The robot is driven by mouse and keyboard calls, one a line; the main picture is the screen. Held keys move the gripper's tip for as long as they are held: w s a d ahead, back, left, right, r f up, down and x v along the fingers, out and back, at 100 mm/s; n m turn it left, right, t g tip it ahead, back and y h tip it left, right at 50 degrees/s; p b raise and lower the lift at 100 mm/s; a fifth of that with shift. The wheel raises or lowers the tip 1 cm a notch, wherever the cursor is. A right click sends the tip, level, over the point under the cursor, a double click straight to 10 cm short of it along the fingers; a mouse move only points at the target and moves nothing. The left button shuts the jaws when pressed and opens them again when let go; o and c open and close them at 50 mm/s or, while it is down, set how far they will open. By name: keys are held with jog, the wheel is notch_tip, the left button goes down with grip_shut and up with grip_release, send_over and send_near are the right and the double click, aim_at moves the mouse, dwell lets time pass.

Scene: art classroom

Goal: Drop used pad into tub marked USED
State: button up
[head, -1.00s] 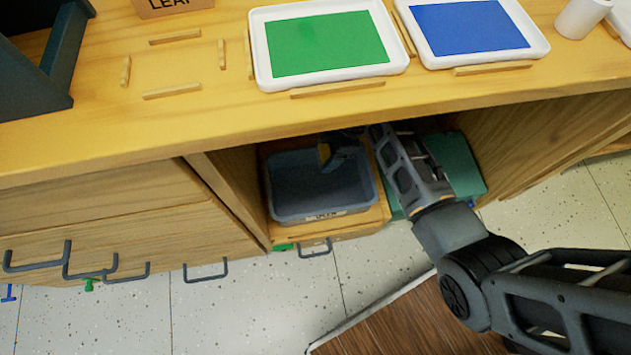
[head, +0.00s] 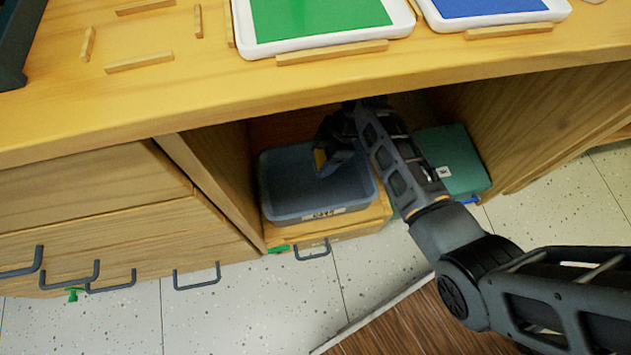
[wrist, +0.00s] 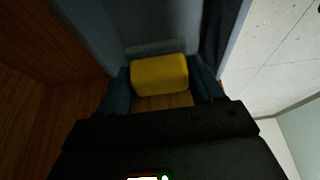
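The grey tub (head: 283,215) stands on a wooden drawer unit in the open bay under the counter. It has a small pale label on its front rim, too small to read surely. My gripper (head: 322,160) reaches into the bay from the right and is over the tub, pointing down and left. The yellow pad (wrist: 160,75) sits between my two fingers in the wrist view, with a finger against each side. Only a sliver of yellow shows in the head view. I cannot tell whether the pad touches the tub.
The wooden counter (head: 180,110) overhangs the bay, with a green-sheeted tray (head: 400,27) and a blue-sheeted tray (head: 560,12) on top. A green box (head: 452,160) stands right of the tub under my arm. Drawers with dark handles are on the left.

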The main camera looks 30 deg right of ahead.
jog(key=o, duration=0.5)
jog(key=shift+p+v, duration=1.45)
jog(key=shift+v, duration=2.45)
jog(key=shift+r+p, duration=2.05)
jog(key=shift+p, duration=0.05)
